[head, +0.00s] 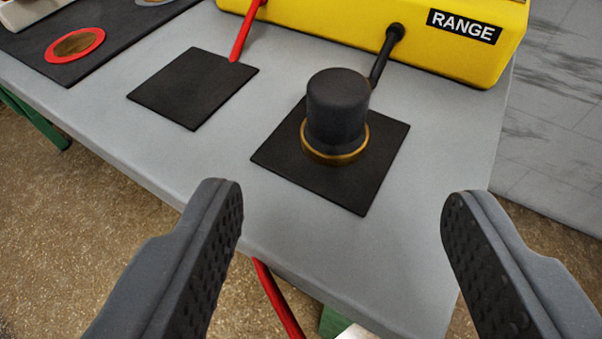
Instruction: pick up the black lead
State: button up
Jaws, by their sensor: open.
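The black lead (338,108) has a thick black cylindrical head with a brass ring at its base. It stands upright on a square black pad (365,192) on the grey table. Its black cable runs from behind it up to the yellow box marked RANGE (465,40). My gripper (340,205) is open and empty. Its two fingers are wide apart at the lower left and lower right. The lead stands beyond the fingertips, between them in the picture, and no finger touches it.
A second black pad (192,88) lies bare to the left. A red cable (247,35) comes from the yellow box, and a red piece (277,300) shows below the table's front edge. A dark mat (112,45) with a red ring (75,44) is at upper left. The grey table (330,250) is clear in front.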

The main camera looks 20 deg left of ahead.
aim_at(339, 122)
jog(key=x, duration=1.2)
jog(key=shift+w+f, duration=0.2)
jog(key=shift+w, duration=0.05)
jog(key=shift+w+a+f, duration=0.1)
jog(key=shift+w, duration=0.45)
jog(key=c, duration=1.2)
